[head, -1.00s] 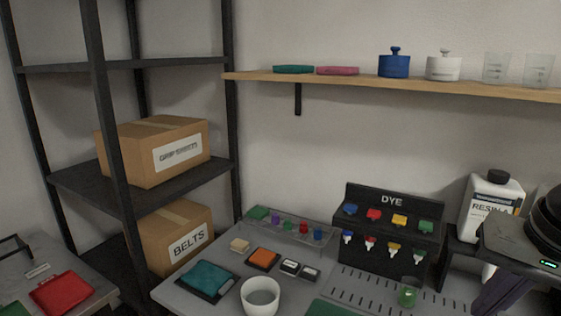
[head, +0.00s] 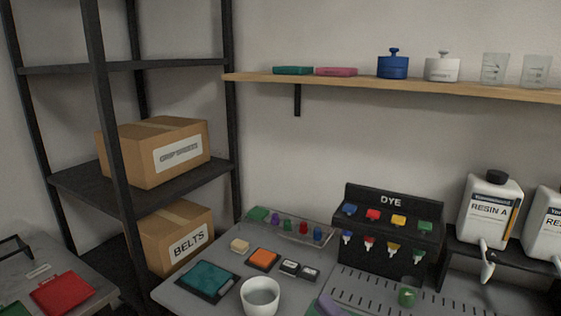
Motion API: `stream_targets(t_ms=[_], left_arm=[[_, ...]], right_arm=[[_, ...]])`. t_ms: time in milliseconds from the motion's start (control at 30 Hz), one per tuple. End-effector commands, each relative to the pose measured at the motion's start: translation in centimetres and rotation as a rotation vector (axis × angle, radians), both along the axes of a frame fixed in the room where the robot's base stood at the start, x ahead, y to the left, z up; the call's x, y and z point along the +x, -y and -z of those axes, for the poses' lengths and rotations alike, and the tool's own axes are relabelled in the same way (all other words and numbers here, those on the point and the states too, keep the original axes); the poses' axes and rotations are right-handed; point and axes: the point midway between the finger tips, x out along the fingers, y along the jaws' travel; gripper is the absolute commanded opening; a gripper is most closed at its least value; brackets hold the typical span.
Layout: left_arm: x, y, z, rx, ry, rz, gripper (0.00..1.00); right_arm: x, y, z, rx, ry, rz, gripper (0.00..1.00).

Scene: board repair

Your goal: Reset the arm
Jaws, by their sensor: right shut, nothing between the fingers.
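My left gripper is not in view.
The table holds a teal pad (head: 207,279), an orange tile (head: 263,259), a clear tray (head: 303,228) of coloured pieces, a dye rack (head: 388,232) and a green round piece (head: 407,297). Resin bottles (head: 489,210) stand at right. A wooden shelf (head: 400,87) runs above.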

Motion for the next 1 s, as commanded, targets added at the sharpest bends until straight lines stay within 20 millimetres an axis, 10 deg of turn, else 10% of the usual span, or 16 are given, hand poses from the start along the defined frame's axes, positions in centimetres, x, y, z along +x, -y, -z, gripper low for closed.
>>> stream_targets(t_ms=[167,300,500,700,1000], left_arm=[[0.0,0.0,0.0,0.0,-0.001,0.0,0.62],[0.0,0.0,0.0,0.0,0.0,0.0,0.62],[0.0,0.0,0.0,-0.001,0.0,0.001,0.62],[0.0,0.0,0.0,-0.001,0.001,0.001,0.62],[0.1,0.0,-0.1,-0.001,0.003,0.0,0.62]], right_arm=[[-1.2,4.9,13.1,0.366,-0.602,0.219,0.0],[-5.9,7.2,22.4,0.605,-0.977,0.386,0.0],[-14.0,8.4,31.3,0.857,-1.354,0.593,0.0],[-18.1,8.5,34.4,0.964,-1.503,0.69,0.0],[-18.5,8.5,34.6,0.971,-1.515,0.697,0.0]])
